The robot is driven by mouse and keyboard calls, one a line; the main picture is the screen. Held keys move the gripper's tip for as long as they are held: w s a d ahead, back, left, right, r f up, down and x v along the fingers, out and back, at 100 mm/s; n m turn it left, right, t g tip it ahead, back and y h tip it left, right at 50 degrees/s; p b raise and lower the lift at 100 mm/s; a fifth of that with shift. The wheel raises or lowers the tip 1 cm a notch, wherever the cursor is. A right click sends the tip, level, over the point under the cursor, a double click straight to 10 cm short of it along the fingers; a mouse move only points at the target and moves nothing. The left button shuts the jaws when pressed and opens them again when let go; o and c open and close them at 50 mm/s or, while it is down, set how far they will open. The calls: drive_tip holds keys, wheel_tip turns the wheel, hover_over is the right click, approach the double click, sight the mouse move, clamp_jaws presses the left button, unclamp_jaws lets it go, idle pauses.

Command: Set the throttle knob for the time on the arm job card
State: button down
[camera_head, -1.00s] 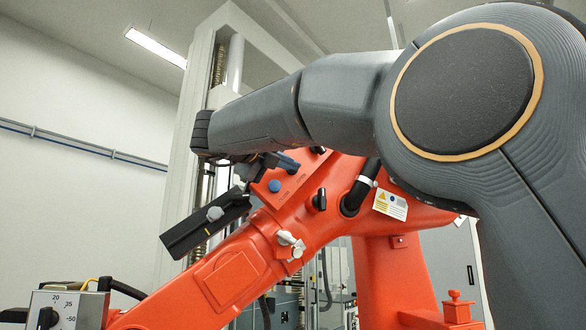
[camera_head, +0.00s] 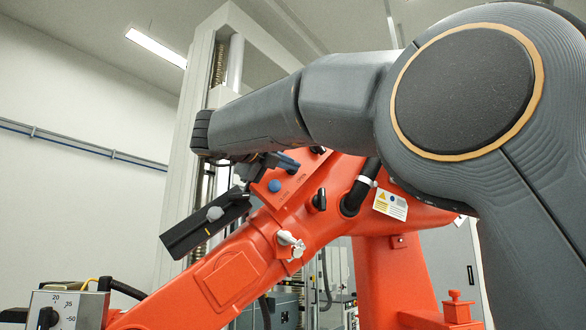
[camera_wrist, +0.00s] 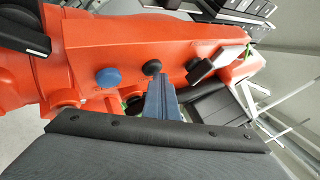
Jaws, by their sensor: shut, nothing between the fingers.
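My gripper (camera_head: 290,163) is shut and empty at the orange machine arm. In the wrist view its blue-grey fingers (camera_wrist: 162,98) point at a small round black knob (camera_wrist: 152,68); I cannot tell whether they touch it. A blue button (camera_wrist: 108,78) is left of the fingers and a black lever-like knob (camera_wrist: 199,70) to the right. In the head view the blue button (camera_head: 275,186) and a black knob (camera_head: 320,200) show below the gripper. A card with a yellow triangle (camera_head: 390,205) is on the orange arm, its text unreadable. I cannot tell which knob is the throttle.
A grey box (camera_head: 83,308) at the lower left has a black dial knob (camera_head: 48,318) and marks 20, 35, 50. A black bar with a grey knob (camera_head: 205,222) and a white valve handle (camera_head: 290,242) are near the orange arm (camera_head: 235,275). A tall frame (camera_head: 185,130) stands behind.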

drive_tip(key=shift+s, duration=0.1)
drive_tip(key=shift+s+d+b, duration=0.15)
drive_tip(key=shift+s+b, duration=0.4)
drive_tip(key=shift+s, duration=0.2)
drive_tip(key=shift+s+d+b, duration=0.2)
drive_tip(key=shift+s+b, duration=0.25)
drive_tip(key=shift+s, duration=0.35)
drive_tip(key=shift+s+d+b, duration=0.15)
drive_tip(key=shift+s+b, duration=0.3)
drive_tip(key=shift+s, duration=0.4)
drive_tip(key=shift+s+d+b, duration=0.2)
drive_tip(key=shift+s+b, duration=0.25)
drive_tip(key=shift+s, duration=0.35)
drive_tip(key=shift+s, duration=0.1)
